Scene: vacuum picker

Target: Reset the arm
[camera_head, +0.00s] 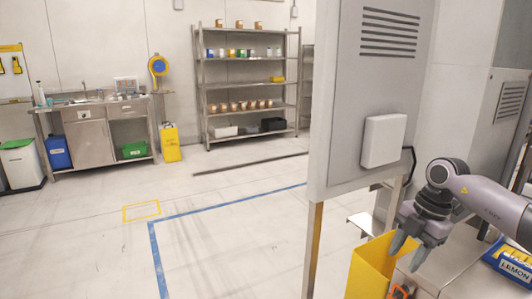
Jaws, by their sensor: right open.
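My right arm (490,200) comes in from the right edge. My right gripper (408,252) points downward, with its fingers apart, and I see nothing between them. It is over or beside the upper right of a yellow open-topped bin (368,272); I cannot tell whether they touch. The bin's lower part is cut off by the bottom edge. My left gripper is not in view.
A grey machine panel (375,90) with a white box (383,140) stands just left of my arm. A shelf rack (250,85) and a sink bench (95,135) stand far back. The left floor is largely clear.

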